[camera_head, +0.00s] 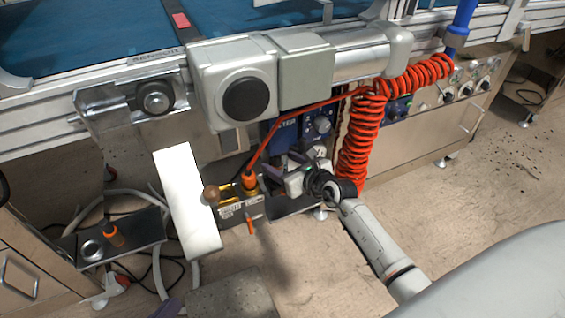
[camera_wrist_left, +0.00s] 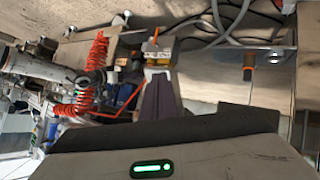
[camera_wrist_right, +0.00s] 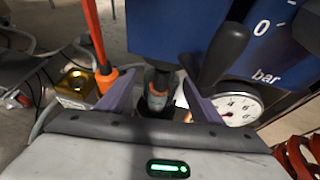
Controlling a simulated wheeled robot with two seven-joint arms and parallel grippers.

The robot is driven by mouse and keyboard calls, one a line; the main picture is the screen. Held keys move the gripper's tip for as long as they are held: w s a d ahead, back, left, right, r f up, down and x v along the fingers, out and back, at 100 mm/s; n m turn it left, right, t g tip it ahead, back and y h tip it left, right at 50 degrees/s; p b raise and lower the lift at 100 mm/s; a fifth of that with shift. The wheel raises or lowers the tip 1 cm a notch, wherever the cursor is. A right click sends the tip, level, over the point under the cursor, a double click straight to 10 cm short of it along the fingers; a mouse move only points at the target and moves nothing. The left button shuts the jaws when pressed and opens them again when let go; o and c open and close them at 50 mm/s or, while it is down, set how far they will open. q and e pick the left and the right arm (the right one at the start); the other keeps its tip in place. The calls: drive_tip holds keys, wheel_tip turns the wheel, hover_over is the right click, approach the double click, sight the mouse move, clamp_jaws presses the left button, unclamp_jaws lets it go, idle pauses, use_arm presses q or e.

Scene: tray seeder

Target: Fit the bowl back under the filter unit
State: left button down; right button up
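The filter unit is a blue block (camera_wrist_right: 175,30) with a round gauge; in the head view it shows partly (camera_head: 318,122), behind my right gripper. My right gripper (camera_head: 292,166) is close below and in front of it. In the right wrist view its two purple fingers (camera_wrist_right: 160,95) stand apart, on either side of a small dark, partly clear bowl (camera_wrist_right: 157,88).
A coiled orange hose (camera_head: 362,135) hangs right of the unit. A straight orange hose (camera_wrist_right: 94,32) and a black lever (camera_wrist_right: 224,55) are close to my right fingers. A white slab (camera_head: 185,200) and a black plate with an orange knob (camera_head: 114,236) are further left.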

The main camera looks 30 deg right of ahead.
drive_tip(key=shift+d, duration=0.25)
use_arm(q)
drive_tip(key=s+a+f+g+y+p, duration=0.1)
drive_tip(key=a+f+y+p, duration=0.1)
drive_tip(key=f+p, duration=0.3)
drive_tip(key=shift+a+g, duration=0.4)
drive_tip(key=shift+a, duration=0.2)
use_arm(e)
drive_tip(key=a+v, duration=0.1)
drive_tip(key=v, duration=0.9)
drive_tip(key=shift+d, duration=0.35)
drive_tip(key=shift+s+r, duration=0.1)
drive_tip(key=shift+s, duration=0.05)
